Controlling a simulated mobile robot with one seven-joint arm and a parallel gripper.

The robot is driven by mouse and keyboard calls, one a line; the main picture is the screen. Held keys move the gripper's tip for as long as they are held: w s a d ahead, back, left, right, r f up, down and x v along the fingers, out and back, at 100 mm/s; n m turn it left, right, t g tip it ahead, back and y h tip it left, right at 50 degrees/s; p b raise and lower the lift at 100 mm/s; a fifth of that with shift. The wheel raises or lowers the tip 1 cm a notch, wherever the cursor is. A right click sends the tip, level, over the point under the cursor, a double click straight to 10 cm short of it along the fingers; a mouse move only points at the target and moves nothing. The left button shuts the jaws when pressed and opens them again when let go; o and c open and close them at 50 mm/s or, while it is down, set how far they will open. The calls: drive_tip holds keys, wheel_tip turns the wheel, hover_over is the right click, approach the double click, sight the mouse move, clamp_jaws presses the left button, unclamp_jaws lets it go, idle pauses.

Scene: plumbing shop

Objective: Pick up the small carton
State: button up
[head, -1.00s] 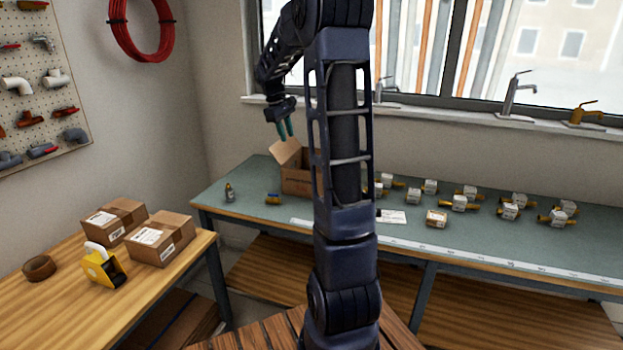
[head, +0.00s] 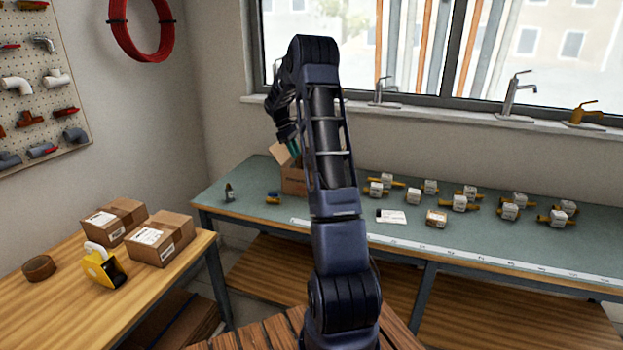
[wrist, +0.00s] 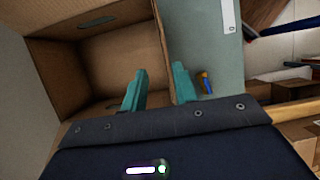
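An open cardboard carton (head: 293,181) stands on the green bench with a flap raised, partly hidden behind my arm. It fills the upper left of the wrist view (wrist: 118,62), where I see into it. My gripper (wrist: 160,68) is open at its rim, with teal fingers apart. In that view the left finger is over the inside and the right finger is by the outer side of one wall. I cannot tell whether they touch it. In the head view the fingertips (head: 291,144) are just above the carton.
Several brass valves with white tags (head: 460,203) stand on the right of the bench (head: 560,248). Two taped boxes (head: 162,239) and a tape dispenser (head: 103,265) are on the wooden table.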

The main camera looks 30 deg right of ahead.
hover_over(301, 172)
drive_tip(key=w, duration=0.2)
wheel_tip(301, 172, down, 4)
drive_tip(key=shift+a+x, duration=0.2)
drive_tip(key=shift+x, duration=0.7)
drive_tip(key=shift+a+x, duration=0.25)
drive_tip(key=shift+x, duration=0.65)
drive_tip(key=shift+a+x, duration=0.2)
drive_tip(key=shift+x, duration=0.75)
drive_tip(key=shift+s+f, duration=0.15)
drive_tip(key=shift+f, duration=0.25)
drive_tip(key=shift+c, duration=0.4)
clamp_jaws()
